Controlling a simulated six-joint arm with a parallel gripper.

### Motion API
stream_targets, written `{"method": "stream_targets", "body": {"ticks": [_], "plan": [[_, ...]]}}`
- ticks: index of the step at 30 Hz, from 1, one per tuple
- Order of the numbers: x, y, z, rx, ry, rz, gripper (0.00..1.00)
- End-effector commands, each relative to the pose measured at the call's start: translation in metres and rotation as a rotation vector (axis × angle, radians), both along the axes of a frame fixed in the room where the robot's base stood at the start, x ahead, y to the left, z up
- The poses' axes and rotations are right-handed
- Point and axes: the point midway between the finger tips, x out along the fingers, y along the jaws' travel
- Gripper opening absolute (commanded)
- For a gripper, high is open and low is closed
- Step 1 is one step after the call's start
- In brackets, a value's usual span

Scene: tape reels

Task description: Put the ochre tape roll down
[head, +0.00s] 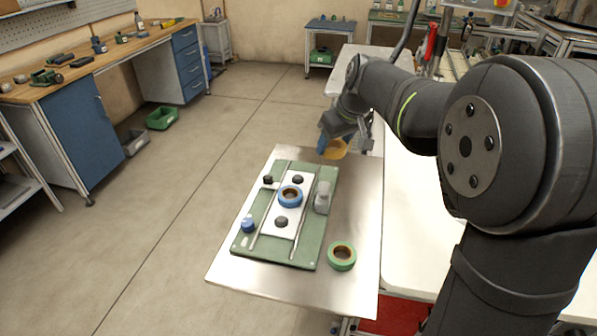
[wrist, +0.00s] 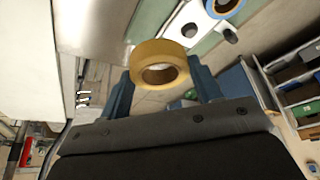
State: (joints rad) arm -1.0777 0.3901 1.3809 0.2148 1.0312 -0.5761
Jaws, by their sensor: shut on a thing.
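The ochre tape roll (wrist: 160,50) is held between the two blue fingers of my gripper (wrist: 163,80) in the wrist view. In the head view the ochre roll (head: 336,149) shows partly behind my gripper (head: 328,143), over the far right part of the metal table top (head: 230,271). I cannot tell its exact height above the table. A blue tape roll (head: 290,196) sits on the white plate of the green fixture (head: 310,237). It also shows at the top of the wrist view (wrist: 222,6). A green tape roll (head: 342,256) lies on the metal at the near right.
The fixture carries black knobs, a blue knob (head: 248,225) and a grey clamp block (head: 322,198). Bare metal lies right of the fixture, between it and the table edge. A white surface (head: 408,230) adjoins on the right, near my arm.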

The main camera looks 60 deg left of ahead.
Motion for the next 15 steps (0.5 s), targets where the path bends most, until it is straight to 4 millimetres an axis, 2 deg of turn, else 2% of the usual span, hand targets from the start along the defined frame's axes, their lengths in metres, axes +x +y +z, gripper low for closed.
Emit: {"method": "stream_targets", "body": {"ticks": [3,9,15], "plan": [[-0.020,0.022,-0.018,-0.003,0.002,0.004,0.36],[-0.047,0.054,-0.043,-0.001,0.001,0.001,0.36],[-0.059,0.069,-0.055,-0.001,-0.001,-0.001,0.36]]}}
